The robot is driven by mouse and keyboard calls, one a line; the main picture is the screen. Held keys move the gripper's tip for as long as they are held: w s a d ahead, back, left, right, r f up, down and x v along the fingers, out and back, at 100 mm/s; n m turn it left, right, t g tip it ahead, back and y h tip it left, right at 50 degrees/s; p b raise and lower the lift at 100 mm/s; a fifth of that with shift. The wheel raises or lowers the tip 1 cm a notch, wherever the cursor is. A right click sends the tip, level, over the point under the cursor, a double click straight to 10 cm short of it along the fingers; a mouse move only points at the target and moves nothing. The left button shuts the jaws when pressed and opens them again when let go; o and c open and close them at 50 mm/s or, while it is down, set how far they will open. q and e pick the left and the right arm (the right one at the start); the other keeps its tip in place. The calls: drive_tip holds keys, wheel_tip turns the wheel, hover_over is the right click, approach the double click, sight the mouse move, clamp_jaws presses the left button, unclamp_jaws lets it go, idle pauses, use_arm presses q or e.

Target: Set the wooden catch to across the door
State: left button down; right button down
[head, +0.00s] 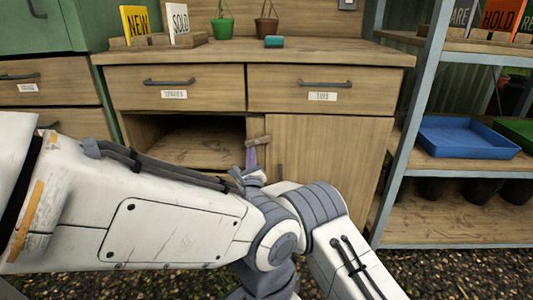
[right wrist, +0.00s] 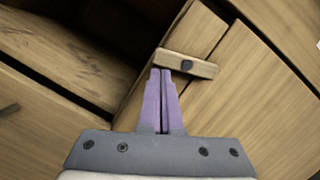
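The wooden catch (head: 258,141) is a short wooden bar on the post between the open compartment and the closed cabinet door (head: 330,165). In the right wrist view the catch (right wrist: 203,68) has a dark round pivot and lies crosswise on the post, its right end reaching over the seam onto the door (right wrist: 225,100). My right gripper (head: 251,158) is upright just under the catch's left part. In the right wrist view its purple fingers (right wrist: 161,72) are together, with nothing seen between them; the tips touch or nearly touch the catch. My left gripper is not in view.
The open compartment (head: 190,150) is left of the post. Two drawers with dark handles, left (head: 175,88) and right (head: 315,88), sit above. A shelf rack with a blue tray (head: 470,137) stands at right. My arm covers the lower front.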

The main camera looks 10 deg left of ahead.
idle(0.3)
drive_tip(key=p+v, duration=0.3)
drive_tip(key=v, duration=0.4)
drive_tip(key=shift+s, duration=0.3)
drive_tip(key=shift+w+d, duration=0.1)
